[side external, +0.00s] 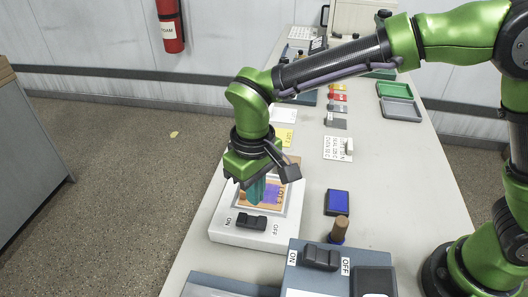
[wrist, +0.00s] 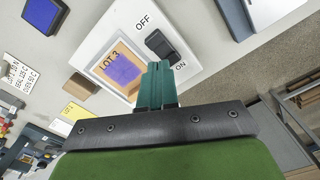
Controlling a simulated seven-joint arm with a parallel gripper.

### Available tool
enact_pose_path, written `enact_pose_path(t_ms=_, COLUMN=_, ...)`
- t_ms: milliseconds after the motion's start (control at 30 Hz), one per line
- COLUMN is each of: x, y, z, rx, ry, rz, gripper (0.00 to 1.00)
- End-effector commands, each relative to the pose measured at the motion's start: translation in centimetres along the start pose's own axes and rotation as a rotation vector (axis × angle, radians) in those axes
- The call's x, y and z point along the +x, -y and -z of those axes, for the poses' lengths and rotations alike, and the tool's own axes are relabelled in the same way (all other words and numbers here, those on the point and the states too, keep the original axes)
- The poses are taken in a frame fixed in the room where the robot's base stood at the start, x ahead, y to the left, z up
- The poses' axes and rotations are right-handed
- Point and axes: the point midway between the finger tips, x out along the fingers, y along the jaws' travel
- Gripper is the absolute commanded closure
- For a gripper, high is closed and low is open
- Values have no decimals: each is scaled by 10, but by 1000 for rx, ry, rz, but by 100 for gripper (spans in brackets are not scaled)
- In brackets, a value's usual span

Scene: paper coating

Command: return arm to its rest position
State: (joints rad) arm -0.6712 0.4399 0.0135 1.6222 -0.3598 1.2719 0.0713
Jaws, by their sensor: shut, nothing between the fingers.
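My gripper (side external: 256,188) points down over a white device (side external: 222,226) with a black switch between ON and OFF labels. In the wrist view the teal fingers (wrist: 157,75) are shut together and empty, beside the switch (wrist: 163,47). A tan card with a purple patch and "LOT 3" print (wrist: 121,69) lies in the device's framed window. The fingers hide part of the card in the side view. I cannot tell whether the fingertips touch the device. My arm reaches across the table from the right.
A blue pad (side external: 338,202) and a wooden-handled stamp (side external: 339,230) lie right of the device. A grey box with a black switch (side external: 321,257) stands in front. A label card (side external: 337,148), coloured cards and an open green case (side external: 398,100) lie farther back. The table's right middle (side external: 390,180) is clear.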

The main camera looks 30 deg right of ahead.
Motion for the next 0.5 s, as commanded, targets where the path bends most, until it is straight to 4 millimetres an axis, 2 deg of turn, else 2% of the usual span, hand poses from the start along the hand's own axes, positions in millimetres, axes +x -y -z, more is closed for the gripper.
enact_pose_path(t_ms=400, x=-5, y=0, z=1, rx=-4, ry=-4, rz=0, gripper=100)
enact_pose_path(t_ms=500, x=3, y=0, z=-4, rx=-18, ry=1, rz=7, gripper=100)
